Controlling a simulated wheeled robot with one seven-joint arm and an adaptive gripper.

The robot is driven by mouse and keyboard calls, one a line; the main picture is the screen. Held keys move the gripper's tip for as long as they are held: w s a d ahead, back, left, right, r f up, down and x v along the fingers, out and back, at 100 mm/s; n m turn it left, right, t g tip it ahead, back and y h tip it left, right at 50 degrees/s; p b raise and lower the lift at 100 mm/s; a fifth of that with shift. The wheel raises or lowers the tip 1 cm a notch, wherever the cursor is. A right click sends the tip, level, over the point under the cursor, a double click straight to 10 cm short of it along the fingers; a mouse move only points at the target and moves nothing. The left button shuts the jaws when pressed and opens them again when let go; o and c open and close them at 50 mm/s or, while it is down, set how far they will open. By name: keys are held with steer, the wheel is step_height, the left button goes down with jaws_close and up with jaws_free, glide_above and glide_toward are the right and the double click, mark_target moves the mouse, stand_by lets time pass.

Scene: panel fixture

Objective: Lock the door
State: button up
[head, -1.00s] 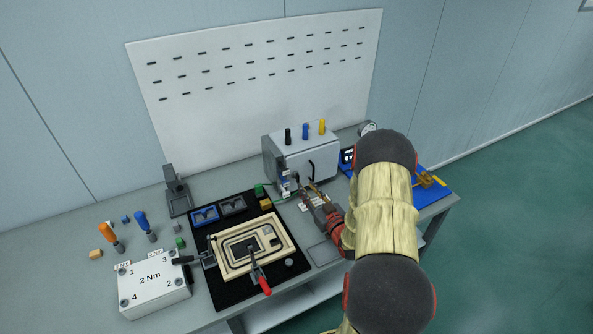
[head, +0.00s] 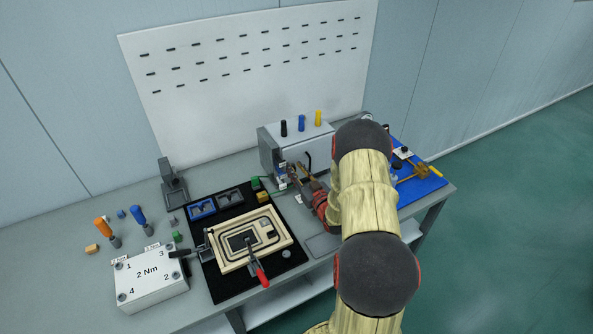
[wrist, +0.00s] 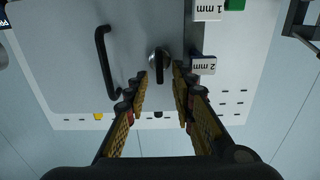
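The grey cabinet (head: 268,155) stands at the back of the bench, its door facing me. In the wrist view its grey door (wrist: 75,50) fills the upper left, with a black bar handle (wrist: 103,60) on it. A small dark and metallic lock knob (wrist: 158,59) sits near the door's edge. My gripper (wrist: 160,72) is open and points at the door. Its fingertips lie either side of the knob in the picture, with gaps showing; I cannot tell whether they reach its depth. In the head view my gripper (head: 303,173) is at the cabinet front, partly hiding the knob area.
Labels "1 mm" (wrist: 207,8) and "2 mm" (wrist: 203,65) project close to my right finger. Black, blue (head: 301,123) and yellow pegs stand on the cabinet. A wooden fixture (head: 242,240) with a red-handled clamp lies left of my arm; a blue mat (head: 425,182) lies right.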

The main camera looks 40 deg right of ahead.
steer(key=shift+c, duration=0.9)
steer(key=c, duration=0.4)
jaws_close()
steer(key=shift+m, duration=0.3)
steer(key=m, duration=0.2)
steer(key=shift+s+d+m+b, duration=0.1)
steer(key=shift+d+m+b, duration=0.2)
steer(key=shift+m+b, duration=0.1)
steer(key=m, duration=0.4)
steer(key=shift+d+f, duration=0.2)
steer(key=shift+d, duration=0.1)
steer(key=m, duration=0.6)
steer(key=shift+s+d+f, duration=0.15)
steer(key=shift+d+f, duration=0.1)
steer(key=shift+f, duration=0.15)
steer(key=shift+d+f+m+p, duration=0.1)
steer(key=shift+f+m+p, duration=0.1)
steer(key=shift+m, duration=0.9)
steer(key=shift+f+m+p, duration=0.15)
steer(key=shift+m, duration=0.95)
